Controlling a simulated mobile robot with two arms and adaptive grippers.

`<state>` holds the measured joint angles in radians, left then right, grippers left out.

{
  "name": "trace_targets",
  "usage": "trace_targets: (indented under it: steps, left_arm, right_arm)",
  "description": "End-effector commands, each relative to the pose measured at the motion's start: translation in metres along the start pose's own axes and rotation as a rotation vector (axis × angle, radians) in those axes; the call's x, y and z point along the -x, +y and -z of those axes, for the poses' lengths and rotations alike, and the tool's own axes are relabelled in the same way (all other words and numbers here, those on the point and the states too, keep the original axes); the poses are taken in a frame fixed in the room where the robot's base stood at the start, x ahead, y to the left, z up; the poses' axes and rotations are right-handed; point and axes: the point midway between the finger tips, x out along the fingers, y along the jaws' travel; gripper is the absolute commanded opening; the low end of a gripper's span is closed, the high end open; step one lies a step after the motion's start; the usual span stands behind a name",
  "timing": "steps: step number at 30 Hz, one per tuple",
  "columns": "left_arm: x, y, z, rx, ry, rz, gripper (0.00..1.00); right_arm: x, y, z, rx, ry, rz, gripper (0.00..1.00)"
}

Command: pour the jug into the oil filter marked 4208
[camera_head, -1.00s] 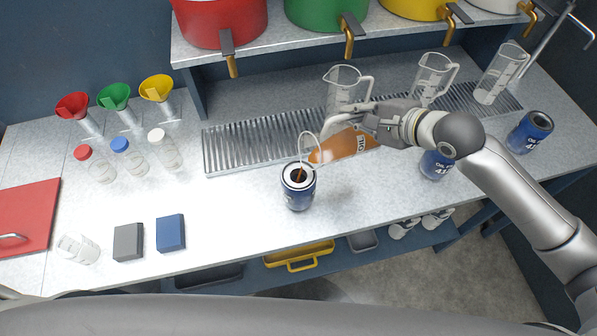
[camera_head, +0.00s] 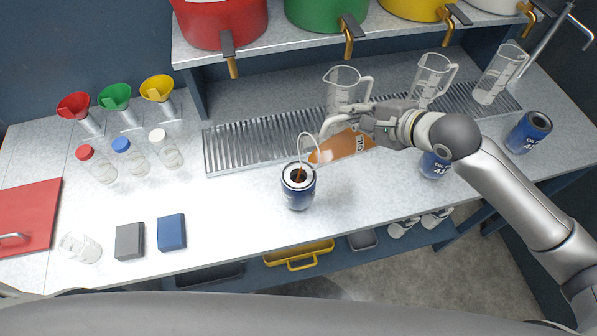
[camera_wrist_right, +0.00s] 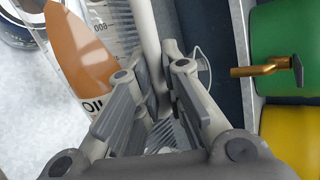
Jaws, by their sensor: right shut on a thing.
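My right gripper (camera_head: 362,122) is shut on the handle of a jug (camera_head: 345,146) labelled OIL with brown contents. The jug is tilted steeply to the left, with its spout above the open top of a blue oil filter (camera_head: 300,193). Brown shows in the filter's opening; its number cannot be read. In the right wrist view the jug (camera_wrist_right: 80,45) is beside the fingers. Two more blue filters stand to the right: one (camera_head: 433,163) partly behind my arm, one (camera_head: 528,135) near the far right. Their full numbers are not readable. My left gripper is not in view.
A metal drain grate (camera_head: 235,148) lies behind the filter, with clear measuring jugs (camera_head: 432,80) on it. Coloured pots with taps (camera_head: 330,12) stand on the shelf above. Funnels, bottles, a grey block (camera_head: 129,242) and a blue block (camera_head: 172,232) are at left. The front middle is clear.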

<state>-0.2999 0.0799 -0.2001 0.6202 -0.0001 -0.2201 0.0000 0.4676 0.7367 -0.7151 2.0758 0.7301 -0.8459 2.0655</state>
Motion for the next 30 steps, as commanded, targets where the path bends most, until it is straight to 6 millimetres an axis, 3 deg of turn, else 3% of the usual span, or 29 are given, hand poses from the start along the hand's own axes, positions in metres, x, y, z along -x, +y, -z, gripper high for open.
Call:
trace_targets:
  steps: [30]
  left_arm:
    - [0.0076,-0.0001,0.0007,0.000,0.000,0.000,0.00]
  right_arm:
    - [0.0015,-0.0030,-0.0050,0.020,0.012,0.003,0.00]
